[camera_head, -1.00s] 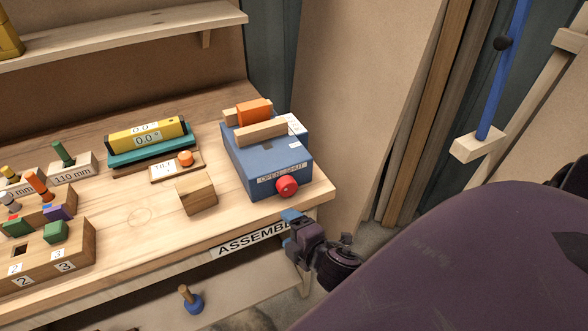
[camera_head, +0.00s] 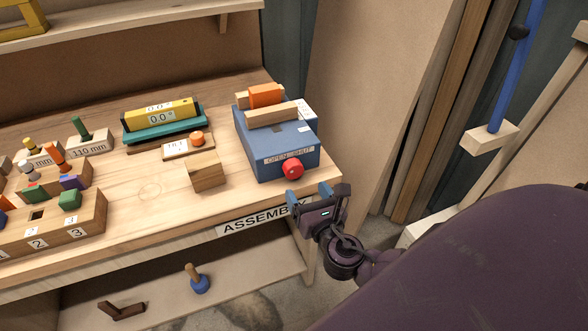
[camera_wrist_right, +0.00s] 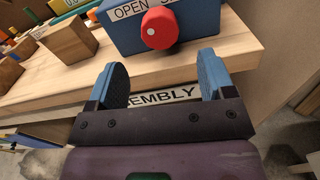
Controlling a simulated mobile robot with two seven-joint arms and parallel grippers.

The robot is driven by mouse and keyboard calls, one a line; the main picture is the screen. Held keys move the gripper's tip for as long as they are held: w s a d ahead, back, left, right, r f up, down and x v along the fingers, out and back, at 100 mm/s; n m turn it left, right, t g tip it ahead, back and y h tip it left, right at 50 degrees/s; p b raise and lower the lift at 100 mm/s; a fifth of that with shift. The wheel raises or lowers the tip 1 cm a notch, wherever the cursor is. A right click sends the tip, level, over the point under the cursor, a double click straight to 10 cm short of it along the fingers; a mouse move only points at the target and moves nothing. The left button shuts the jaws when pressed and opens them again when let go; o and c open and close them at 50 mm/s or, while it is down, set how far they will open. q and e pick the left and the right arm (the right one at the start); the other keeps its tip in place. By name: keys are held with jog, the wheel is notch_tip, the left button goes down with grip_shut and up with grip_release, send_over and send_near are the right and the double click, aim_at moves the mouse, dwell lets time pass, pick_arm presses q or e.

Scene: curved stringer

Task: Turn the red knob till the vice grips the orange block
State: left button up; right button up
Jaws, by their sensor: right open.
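The blue vice (camera_head: 275,143) stands at the right end of the workbench. Its red knob (camera_head: 292,169) is on the front face, beside a label reading "OPEN" and "SHUT". The orange block (camera_head: 266,95) sits on top between two wooden jaws; I cannot tell whether they touch it. My right gripper (camera_head: 308,194) is open and empty, just in front of the bench edge and below the knob. In the right wrist view the knob (camera_wrist_right: 160,28) lies ahead, between and beyond the two blue fingertips (camera_wrist_right: 163,78), apart from them. My left gripper is not in view.
A small wooden block (camera_head: 205,171) stands left of the vice. A yellow level (camera_head: 160,112) in a teal holder and a wooden peg rack (camera_head: 85,225) are further left. The bench front edge with its "ASSEMBLY" label (camera_head: 255,219) is close to my right gripper.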

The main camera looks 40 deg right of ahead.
aim_at(296, 173)
jog(key=x, duration=0.8)
jog(key=shift+w, duration=0.25)
jog(key=c, duration=0.9)
